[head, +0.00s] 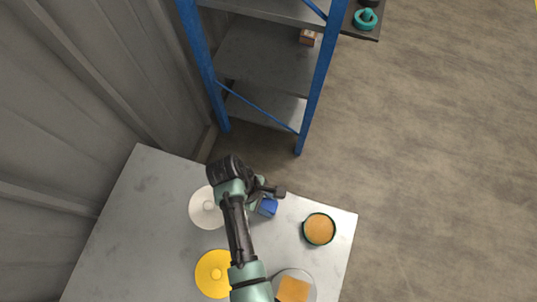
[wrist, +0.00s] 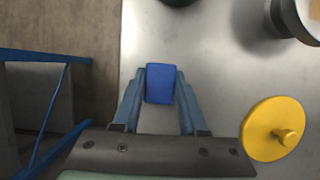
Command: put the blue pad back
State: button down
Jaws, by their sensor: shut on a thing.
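The blue pad (head: 269,207) is a small block over the far part of the grey table (head: 150,200) in the head view. In the wrist view the blue pad (wrist: 160,82) sits between the two fingertips. My gripper (head: 262,203) is shut on it, and my arm partly hides the grip in the head view. Its height above the table is hard to tell. A white disc stand (head: 203,208) with a knob is left of my gripper. A yellow disc stand (head: 211,276) with a peg is nearer; it also shows in the wrist view (wrist: 262,147).
A round dark-green-rimmed stand with an orange top (head: 319,229) is at the table's right. A grey disc (head: 309,277) bears an orange pad (head: 293,289) at the near edge. A blue-posted shelf (head: 265,60) stands beyond the table, with a wall at left.

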jog(key=shift+f, duration=0.1)
jog(key=shift+c, duration=2.2)
grip_release()
